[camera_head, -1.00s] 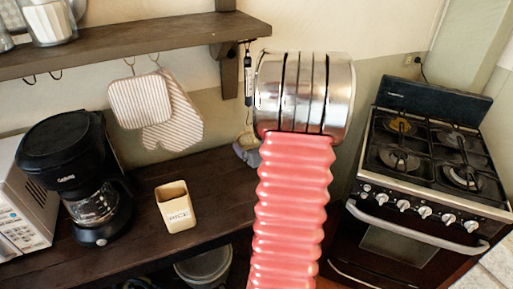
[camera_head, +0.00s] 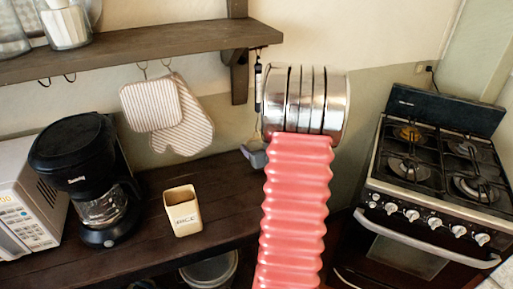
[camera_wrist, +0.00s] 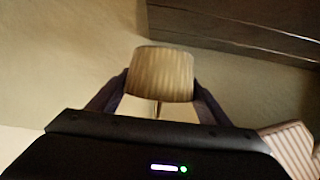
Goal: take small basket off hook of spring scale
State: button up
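The spring scale (camera_head: 259,88) hangs upright below the shelf, just left of my arm in the head view. A thin line runs down from it to a small grey-purple shape; I cannot tell there what is basket and what is gripper finger. In the wrist view the small basket (camera_wrist: 161,74), tan and ribbed, shows in the middle, narrower end up in the picture. My gripper (camera_wrist: 161,85) has its dark fingers apart, one on each side of the basket. Contact between fingers and basket cannot be made out. The hook is not clearly visible.
A wall shelf (camera_head: 140,49) with jars is above. Striped oven mitts (camera_head: 150,105) hang to the left. A coffee maker (camera_head: 85,170), microwave (camera_head: 25,205) and cream box (camera_head: 183,212) stand on the dark counter (camera_head: 222,205). A stove (camera_head: 430,180) is to the right.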

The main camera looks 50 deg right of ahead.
jog(key=c, duration=0.9)
jog(key=shift+o, duration=0.2)
jog(key=shift+r, duration=0.1)
jog(key=shift+s+d+r, duration=0.1)
jog(key=shift+d+r, duration=0.05)
jog(key=shift+r, duration=0.45)
jog(key=shift+r, duration=0.95)
dwell(0.3)
dwell(0.4)
